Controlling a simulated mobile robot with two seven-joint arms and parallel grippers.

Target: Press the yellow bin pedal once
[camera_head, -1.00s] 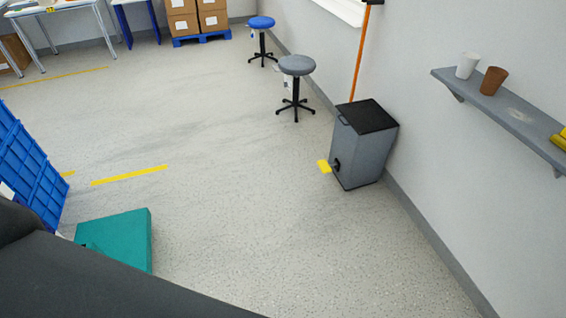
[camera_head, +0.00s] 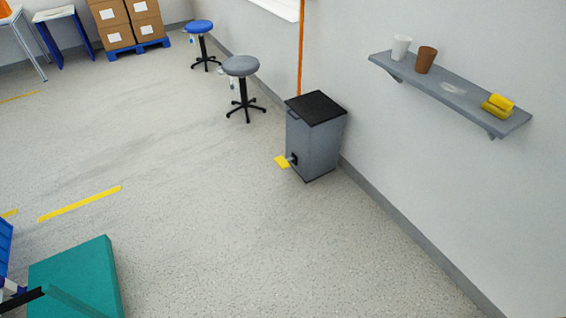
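A grey bin (camera_head: 313,143) with a black lid (camera_head: 317,108) stands on the floor against the right wall. The lid is down. Its yellow pedal (camera_head: 282,162) sticks out low on the bin's left side, just above the floor, beside a small black fitting. Neither gripper shows in the head view, and nothing touches the pedal.
A grey stool (camera_head: 241,67) and a blue stool (camera_head: 200,28) stand behind the bin along the wall. A wall shelf (camera_head: 450,92) with cups hangs at right. A teal block (camera_head: 78,277) lies at lower left. The floor in front of the bin is clear.

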